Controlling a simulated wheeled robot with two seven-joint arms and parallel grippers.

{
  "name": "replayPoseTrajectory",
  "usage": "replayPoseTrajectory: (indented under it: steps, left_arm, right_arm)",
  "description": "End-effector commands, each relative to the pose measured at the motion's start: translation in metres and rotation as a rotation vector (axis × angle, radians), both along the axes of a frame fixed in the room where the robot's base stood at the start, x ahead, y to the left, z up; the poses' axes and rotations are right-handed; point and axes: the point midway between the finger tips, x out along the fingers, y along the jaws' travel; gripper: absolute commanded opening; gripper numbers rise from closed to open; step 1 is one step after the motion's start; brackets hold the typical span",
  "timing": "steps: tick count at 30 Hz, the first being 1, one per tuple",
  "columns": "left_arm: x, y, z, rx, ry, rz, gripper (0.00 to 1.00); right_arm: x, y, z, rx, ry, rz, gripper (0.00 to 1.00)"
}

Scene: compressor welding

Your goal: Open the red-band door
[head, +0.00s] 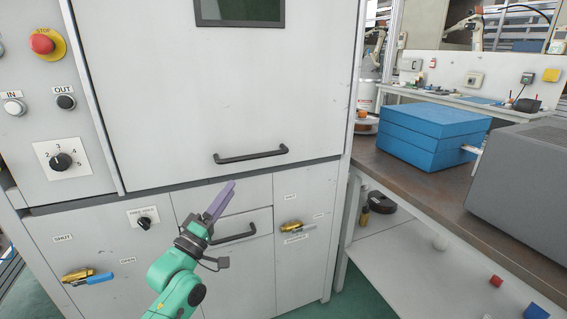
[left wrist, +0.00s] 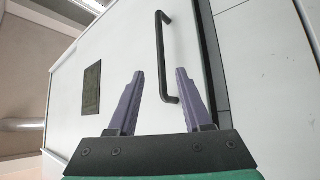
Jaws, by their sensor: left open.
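A large light-grey cabinet door (head: 230,90) with a dark window (head: 238,10) fills the upper middle of the head view. Its black bar handle (head: 250,155) is near the lower edge. In the left wrist view the same handle (left wrist: 161,60) lies just beyond my fingers. No red band shows on this door. My left gripper (head: 222,198) has purple fingers, is open and empty, and sits in front of the cabinet just below that handle, apart from it. It also shows in the left wrist view (left wrist: 160,78). My right gripper is not in view.
Below are a smaller panel with a black handle (head: 233,233), partly behind my gripper, and yellow valves (head: 78,276) (head: 291,227). A control panel with a red stop button (head: 41,44) is left. A brown bench (head: 425,190) bearing a blue box (head: 430,137) is right.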

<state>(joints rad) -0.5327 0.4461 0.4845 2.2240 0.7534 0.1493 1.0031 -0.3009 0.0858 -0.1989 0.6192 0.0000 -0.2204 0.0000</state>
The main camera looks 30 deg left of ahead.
Motion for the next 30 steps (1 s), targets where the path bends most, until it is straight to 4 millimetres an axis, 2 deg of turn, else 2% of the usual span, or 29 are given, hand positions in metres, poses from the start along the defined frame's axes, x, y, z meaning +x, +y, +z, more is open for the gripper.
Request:
replayPoseTrajectory:
  steps: [8,16,21,28,30]
  left_arm:
    - [0.055,0.006,0.029,0.002,-0.004,0.002,0.5]
    - [0.112,0.011,0.05,0.002,0.001,0.002,0.5]
    - [0.127,0.012,0.054,0.003,0.003,0.002,0.5]
    - [0.128,0.012,0.053,0.004,0.004,0.003,0.5]
    - [0.127,0.012,0.053,0.004,0.004,0.003,0.23]
  right_arm:
    - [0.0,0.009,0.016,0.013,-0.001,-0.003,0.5]
    - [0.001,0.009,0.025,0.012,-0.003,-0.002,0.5]
    - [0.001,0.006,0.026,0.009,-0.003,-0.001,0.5]
    - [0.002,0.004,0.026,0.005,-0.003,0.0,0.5]
    - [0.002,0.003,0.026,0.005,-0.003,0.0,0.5]
